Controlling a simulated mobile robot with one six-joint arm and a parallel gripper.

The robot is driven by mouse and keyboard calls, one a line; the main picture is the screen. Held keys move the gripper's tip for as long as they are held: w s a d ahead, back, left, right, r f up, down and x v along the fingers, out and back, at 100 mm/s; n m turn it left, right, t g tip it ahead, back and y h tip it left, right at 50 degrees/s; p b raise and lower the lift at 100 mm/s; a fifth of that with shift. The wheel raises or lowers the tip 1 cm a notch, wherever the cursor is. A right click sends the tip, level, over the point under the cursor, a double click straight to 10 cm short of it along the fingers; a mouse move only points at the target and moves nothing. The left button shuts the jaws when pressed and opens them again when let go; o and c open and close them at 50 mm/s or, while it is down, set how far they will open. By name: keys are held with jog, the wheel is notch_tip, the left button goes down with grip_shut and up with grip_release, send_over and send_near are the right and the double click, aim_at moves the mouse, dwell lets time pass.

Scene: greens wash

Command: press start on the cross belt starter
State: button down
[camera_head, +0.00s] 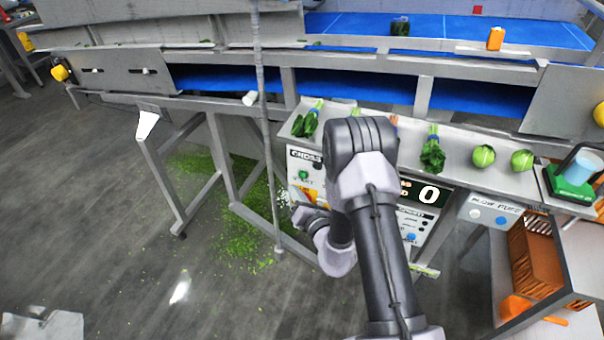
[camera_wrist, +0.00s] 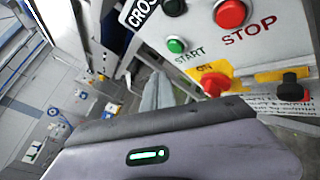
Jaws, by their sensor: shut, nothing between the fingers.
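The cross belt starter box (camera_head: 294,165) stands below the counter in the head view, left of my arm. Its face is tilted in the wrist view, where the green START button (camera_wrist: 176,45) sits above the word START. The START button also shows in the head view (camera_head: 303,175). The red STOP button (camera_wrist: 230,13) is right of it. My gripper (camera_wrist: 158,92) is shut and empty, its fingers just below and left of START, apart from it in the picture; the depth gap is unclear. In the head view my gripper (camera_head: 302,217) is low in front of the box, partly hidden by my wrist.
A red knob on a yellow plate (camera_wrist: 213,82) and a black-based red knob (camera_wrist: 292,88) sit near START. A thin grey post (camera_head: 264,120) stands left of the box. Greens lie on the metal counter (camera_head: 460,160) above. Floor at left is open.

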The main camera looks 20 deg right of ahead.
aim_at(303, 174)
jog(key=shift+w+d, duration=0.45)
jog(key=shift+w, duration=0.2)
jog(key=shift+w+d, duration=0.45)
jog(key=shift+w, duration=0.15)
jog(key=shift+w+d, duration=0.1)
dwell(1.1)
jog(key=shift+w+d, duration=0.15)
jog(key=shift+w, duration=0.1)
